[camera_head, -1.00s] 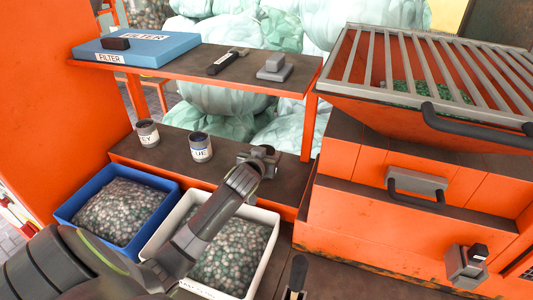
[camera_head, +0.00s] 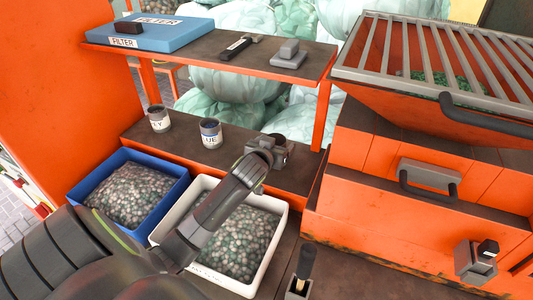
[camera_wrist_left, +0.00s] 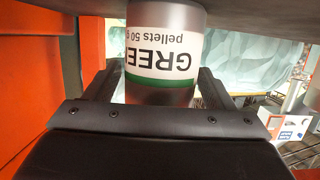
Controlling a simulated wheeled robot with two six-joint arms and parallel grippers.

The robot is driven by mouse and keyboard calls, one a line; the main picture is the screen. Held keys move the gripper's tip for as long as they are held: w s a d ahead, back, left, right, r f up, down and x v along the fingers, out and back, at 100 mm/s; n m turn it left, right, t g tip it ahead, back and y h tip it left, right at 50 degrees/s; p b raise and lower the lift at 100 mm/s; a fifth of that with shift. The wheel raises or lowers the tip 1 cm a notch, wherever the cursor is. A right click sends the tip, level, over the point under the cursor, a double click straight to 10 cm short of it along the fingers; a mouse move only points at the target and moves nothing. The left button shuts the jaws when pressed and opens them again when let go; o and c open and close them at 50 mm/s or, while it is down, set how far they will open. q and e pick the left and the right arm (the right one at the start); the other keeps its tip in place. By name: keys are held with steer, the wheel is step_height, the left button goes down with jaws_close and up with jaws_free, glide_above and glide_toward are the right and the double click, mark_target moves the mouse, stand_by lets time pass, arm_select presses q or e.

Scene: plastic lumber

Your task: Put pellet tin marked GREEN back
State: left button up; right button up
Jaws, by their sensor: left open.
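The tin marked GREEN (camera_wrist_left: 165,45) has a white label with a green band, upside down in the left wrist view and partly cut off. My left gripper (camera_wrist_left: 155,90) is open, with one finger on each side of the tin; I cannot tell whether they touch it. In the head view my left gripper (camera_head: 267,152) is at the right end of the lower shelf (camera_head: 185,147), and the tin (camera_head: 281,137) is mostly hidden behind it. My right gripper is not in view.
A grey-labelled tin (camera_head: 159,119) and a BLUE tin (camera_head: 210,134) stand left on the shelf. A blue bin (camera_head: 92,181) and a white bin (camera_head: 277,238) of pellets sit below. The upper shelf (camera_head: 225,62) overhangs. An orange hopper machine (camera_head: 375,150) stands right.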

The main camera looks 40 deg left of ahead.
arm_select(q)
steer(key=b+v, duration=0.1)
steer(key=v, duration=0.9)
steer(key=shift+s+r, duration=0.1)
steer(key=shift+s, duration=0.1)
